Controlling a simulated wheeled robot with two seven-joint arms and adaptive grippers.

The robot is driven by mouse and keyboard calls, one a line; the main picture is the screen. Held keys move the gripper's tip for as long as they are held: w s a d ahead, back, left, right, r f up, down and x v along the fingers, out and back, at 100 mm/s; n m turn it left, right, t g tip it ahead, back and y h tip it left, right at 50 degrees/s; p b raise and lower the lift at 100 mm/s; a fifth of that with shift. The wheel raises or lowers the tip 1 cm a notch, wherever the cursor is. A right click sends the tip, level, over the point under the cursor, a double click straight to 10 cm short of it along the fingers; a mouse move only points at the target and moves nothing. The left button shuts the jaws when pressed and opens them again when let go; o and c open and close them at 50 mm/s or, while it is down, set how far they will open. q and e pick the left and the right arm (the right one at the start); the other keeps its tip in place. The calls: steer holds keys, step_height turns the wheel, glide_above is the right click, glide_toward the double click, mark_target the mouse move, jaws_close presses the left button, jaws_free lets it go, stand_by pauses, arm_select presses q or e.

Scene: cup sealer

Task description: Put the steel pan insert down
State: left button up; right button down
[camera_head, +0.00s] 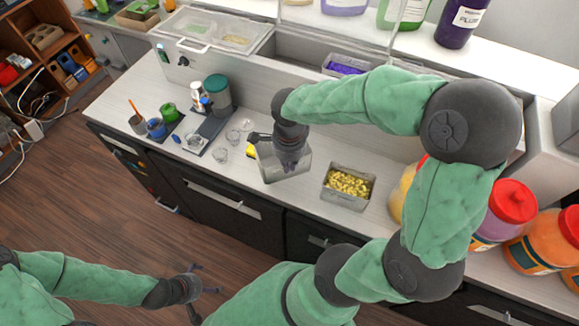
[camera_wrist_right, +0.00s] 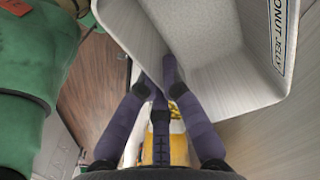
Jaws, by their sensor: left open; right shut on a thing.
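The steel pan insert (camera_head: 272,172) is a grey, empty rectangular pan over the counter near its front edge. In the right wrist view the pan (camera_wrist_right: 200,40) fills the upper right, and its label, partly cut off, reads "ONUT JELLY". My right gripper (camera_head: 290,165) is shut on the pan's wall; the fingers (camera_wrist_right: 160,78) show closed there in the wrist view. I cannot tell whether the pan's base touches the counter. My left gripper (camera_head: 207,291) is open and empty, out over the wooden floor.
A pan of yellow pieces (camera_head: 348,187) stands right of the held pan. A yellow item (camera_head: 251,150) and small clear cups (camera_head: 221,154) are close on its left. A pan of purple pieces (camera_head: 346,66) sits in the recessed well behind. Large red-lidded jars (camera_head: 508,205) stand at right.

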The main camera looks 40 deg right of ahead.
steer(key=w+d+f, duration=0.1)
steer(key=w+f, duration=0.1)
steer(key=f, duration=0.1)
steer(key=w+d+f, duration=0.1)
steer(key=f, duration=0.1)
steer(key=shift+d, duration=0.3)
steer(key=shift+w+f+b, duration=0.1)
steer(key=shift+f+b, duration=0.25)
steer(key=shift+f, duration=1.3)
steer(key=shift+f, duration=0.2)
steer(key=c, duration=1.4)
jaws_free()
steer(key=shift+r, duration=0.1)
steer(key=shift+r, duration=0.2)
step_height(320, 180, up, 12)
steer(key=p, duration=0.1)
